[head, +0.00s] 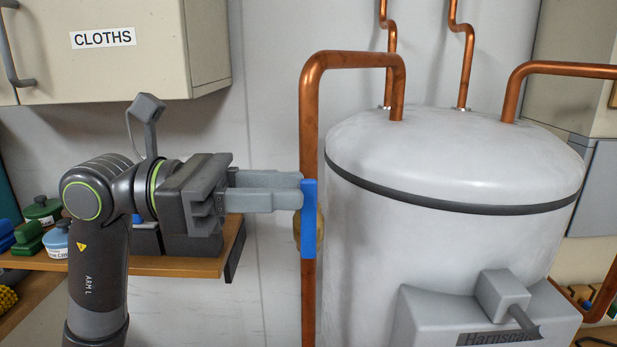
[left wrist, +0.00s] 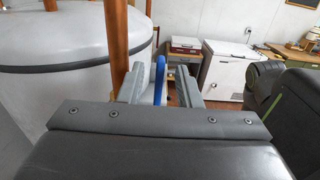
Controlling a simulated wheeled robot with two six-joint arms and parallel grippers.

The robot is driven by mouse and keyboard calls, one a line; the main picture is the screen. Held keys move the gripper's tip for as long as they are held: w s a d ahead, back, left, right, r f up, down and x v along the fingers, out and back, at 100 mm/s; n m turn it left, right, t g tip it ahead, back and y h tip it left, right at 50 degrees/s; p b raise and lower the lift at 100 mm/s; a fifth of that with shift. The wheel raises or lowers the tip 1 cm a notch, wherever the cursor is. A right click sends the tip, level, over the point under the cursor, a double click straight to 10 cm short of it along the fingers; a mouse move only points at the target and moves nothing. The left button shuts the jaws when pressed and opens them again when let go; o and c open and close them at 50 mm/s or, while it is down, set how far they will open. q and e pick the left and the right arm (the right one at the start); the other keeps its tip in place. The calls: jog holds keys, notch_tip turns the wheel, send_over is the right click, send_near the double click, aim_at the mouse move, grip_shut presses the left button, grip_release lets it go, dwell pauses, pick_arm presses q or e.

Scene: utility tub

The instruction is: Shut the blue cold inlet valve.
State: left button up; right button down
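The blue valve handle (head: 308,232) is a flat upright bar in front of the vertical copper pipe (head: 308,110), in line with it. A bit of brass valve body shows beside the pipe behind it. My left gripper (head: 301,191) reaches in from the left, its fingertips at the handle's upper part. In the left wrist view the blue handle (left wrist: 160,78) stands edge-on between the two fingers of my left gripper (left wrist: 161,86). The fingers are apart, with a gap visible on each side of the handle. My right gripper is not in view.
A white tank (head: 440,240) stands just right of the pipe, with a grey box on its front. A wooden shelf (head: 190,266) with several small containers lies behind my left arm. A cupboard (head: 150,55) labelled CLOTHS hangs above it.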

pick_arm(q)
jog(key=shift+d+p, duration=0.45)
jog(key=shift+d, duration=1.35)
grip_shut()
